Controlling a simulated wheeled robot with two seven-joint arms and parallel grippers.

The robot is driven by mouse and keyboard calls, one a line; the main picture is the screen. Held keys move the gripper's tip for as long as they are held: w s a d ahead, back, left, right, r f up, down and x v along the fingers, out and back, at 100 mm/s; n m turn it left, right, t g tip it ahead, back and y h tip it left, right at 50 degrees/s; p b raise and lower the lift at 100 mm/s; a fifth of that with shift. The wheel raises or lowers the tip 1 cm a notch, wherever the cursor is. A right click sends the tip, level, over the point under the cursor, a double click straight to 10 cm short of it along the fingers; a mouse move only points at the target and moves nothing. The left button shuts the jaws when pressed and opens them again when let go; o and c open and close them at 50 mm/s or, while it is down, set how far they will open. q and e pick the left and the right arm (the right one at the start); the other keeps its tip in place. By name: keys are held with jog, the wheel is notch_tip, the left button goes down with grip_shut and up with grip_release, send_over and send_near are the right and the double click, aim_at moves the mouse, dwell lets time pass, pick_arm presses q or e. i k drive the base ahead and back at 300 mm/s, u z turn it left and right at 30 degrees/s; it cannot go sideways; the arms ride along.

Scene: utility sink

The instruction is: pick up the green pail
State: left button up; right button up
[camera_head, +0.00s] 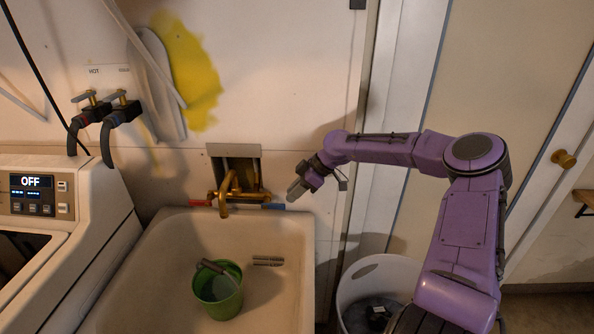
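The green pail (219,306) stands upright inside the white utility sink (168,268), toward the front. A grey handle-like piece (214,267) lies across its rim. My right gripper (292,195) is at the end of the purple arm, above the sink's back right corner. It is well apart from the pail, higher and to the right. It is small and seen from the side, so I cannot tell if its fingers are apart. I see nothing held in it. My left gripper is out of view.
A brass faucet (225,198) sticks out over the sink's back edge. A washing machine (100,225) stands at the left. A white basket (385,272) with dark items is right of the sink, below my arm. A wooden door knob (564,159) is at the right.

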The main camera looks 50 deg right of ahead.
aim_at(217, 284)
jog(key=k, duration=1)
